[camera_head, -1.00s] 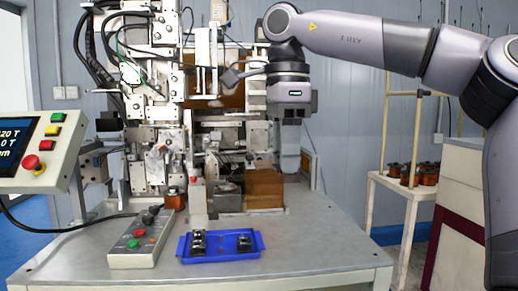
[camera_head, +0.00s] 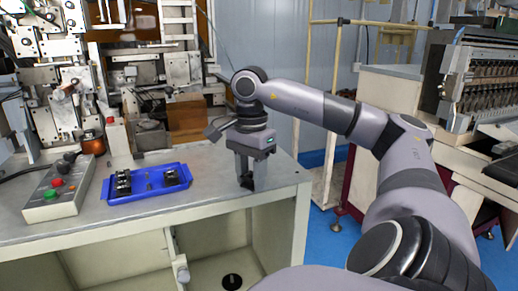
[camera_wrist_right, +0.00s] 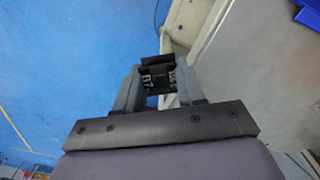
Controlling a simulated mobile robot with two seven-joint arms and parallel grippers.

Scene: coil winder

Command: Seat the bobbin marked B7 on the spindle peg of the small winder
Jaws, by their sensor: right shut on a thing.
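My right gripper (camera_head: 246,184) points down beside the table's front right edge in the head view. Its fingers are shut on a small black bobbin (camera_head: 247,178). In the right wrist view the bobbin (camera_wrist_right: 155,67) sits between the fingertips (camera_wrist_right: 158,82), with white B7 lettering facing the camera. The large winding machine (camera_head: 68,85) stands at the back left of the table. I cannot make out the small winder or its spindle peg for certain. My left gripper is out of view.
A blue tray (camera_head: 148,192) with black parts stands on the table, left of my right gripper. A button box (camera_head: 58,190) lies left of it. An orange coil (camera_head: 93,145) is near the machine. A white cabinet (camera_head: 392,92) stands at the right.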

